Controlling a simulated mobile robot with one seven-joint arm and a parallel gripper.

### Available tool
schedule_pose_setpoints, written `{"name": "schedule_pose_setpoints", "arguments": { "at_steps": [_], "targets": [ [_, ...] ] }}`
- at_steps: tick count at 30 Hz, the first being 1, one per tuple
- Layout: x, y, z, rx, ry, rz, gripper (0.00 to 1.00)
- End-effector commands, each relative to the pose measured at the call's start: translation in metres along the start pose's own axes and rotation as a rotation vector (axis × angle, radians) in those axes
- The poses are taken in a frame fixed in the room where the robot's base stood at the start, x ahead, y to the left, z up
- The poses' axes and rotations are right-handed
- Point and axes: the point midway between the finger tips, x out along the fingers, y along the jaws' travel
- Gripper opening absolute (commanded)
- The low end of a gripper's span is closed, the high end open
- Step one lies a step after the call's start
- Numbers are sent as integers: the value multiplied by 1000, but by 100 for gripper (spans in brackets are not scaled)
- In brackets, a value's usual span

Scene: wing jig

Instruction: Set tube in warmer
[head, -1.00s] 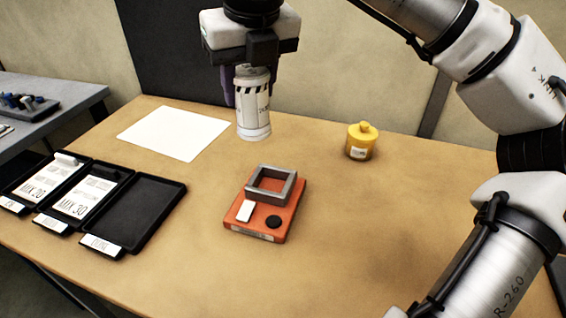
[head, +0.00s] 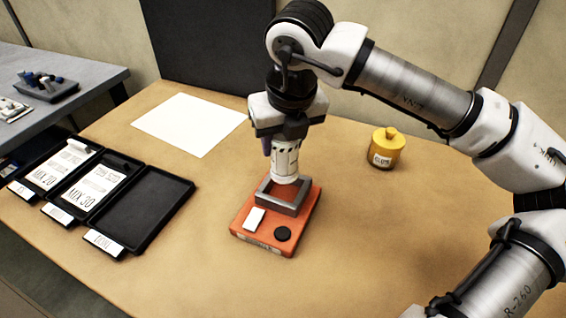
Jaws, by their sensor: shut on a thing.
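The tube (head: 285,162) is a white cylinder with a black-striped band near its top. It hangs upright from my gripper (head: 284,137), which is shut on it. The warmer is an orange block (head: 246,238) with a square grey frame (head: 280,207) on its back part, and a white label and a black round knob in front. The tube's lower end overlaps the back of the frame's opening in the picture. I cannot tell whether it is above the frame or slightly inside it. My fingers partly hide the tube's upper part.
A yellow lidded pot (head: 386,148) stands to the right. A white sheet (head: 190,124) lies at the back left. Black trays stand at the left, two with labelled items and one empty (head: 146,209).

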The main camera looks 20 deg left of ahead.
Motion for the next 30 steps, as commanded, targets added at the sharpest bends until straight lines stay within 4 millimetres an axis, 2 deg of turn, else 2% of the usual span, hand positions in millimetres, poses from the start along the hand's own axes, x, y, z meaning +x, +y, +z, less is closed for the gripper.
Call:
{"name": "schedule_pose_setpoints", "arguments": {
  "at_steps": [15,30],
  "targets": [
    [59,0,-17,0,0,1,16],
    [67,0,-18,-1,-1,-1,16]
  ]
}}
